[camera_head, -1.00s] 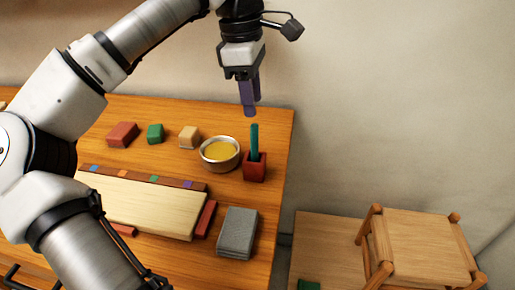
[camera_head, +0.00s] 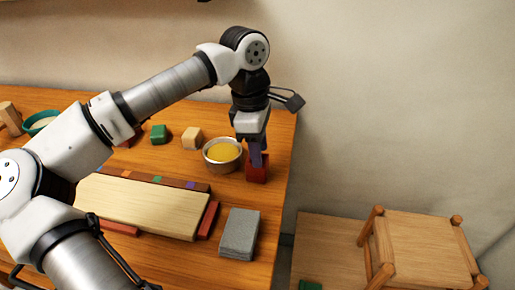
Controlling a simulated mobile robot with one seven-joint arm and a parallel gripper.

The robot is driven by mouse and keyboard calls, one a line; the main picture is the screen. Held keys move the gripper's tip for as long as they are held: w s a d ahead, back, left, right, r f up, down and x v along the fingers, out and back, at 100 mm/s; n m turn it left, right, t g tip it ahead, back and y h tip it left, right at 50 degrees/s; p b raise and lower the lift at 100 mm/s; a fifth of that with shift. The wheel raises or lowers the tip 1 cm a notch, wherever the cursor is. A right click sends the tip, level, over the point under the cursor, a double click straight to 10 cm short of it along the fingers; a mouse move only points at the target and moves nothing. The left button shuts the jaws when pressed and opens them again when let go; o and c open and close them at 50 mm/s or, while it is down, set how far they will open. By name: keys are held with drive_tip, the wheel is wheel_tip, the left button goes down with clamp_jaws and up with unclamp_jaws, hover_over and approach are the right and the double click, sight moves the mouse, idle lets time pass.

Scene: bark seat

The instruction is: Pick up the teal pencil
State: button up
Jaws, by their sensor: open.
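The teal pencil is hidden now behind my gripper's fingers; a second ago it stood upright in the small red holder (camera_head: 257,174). My gripper (camera_head: 258,160) points down with its purple fingers right over the holder's opening. The fingers are open. They overlap the place where the pencil stood, but I cannot tell whether the pencil is between them. The holder stands near the table's right edge.
A metal bowl with yellow contents (camera_head: 222,154) stands close to the left of the holder. A grey block (camera_head: 239,233) and a pale board (camera_head: 140,205) lie nearer. A tan block (camera_head: 192,138) and a green block (camera_head: 159,134) lie behind. A wooden stool (camera_head: 420,240) stands right of the table.

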clamp_jaws()
drive_tip(key=shift+r, duration=0.1)
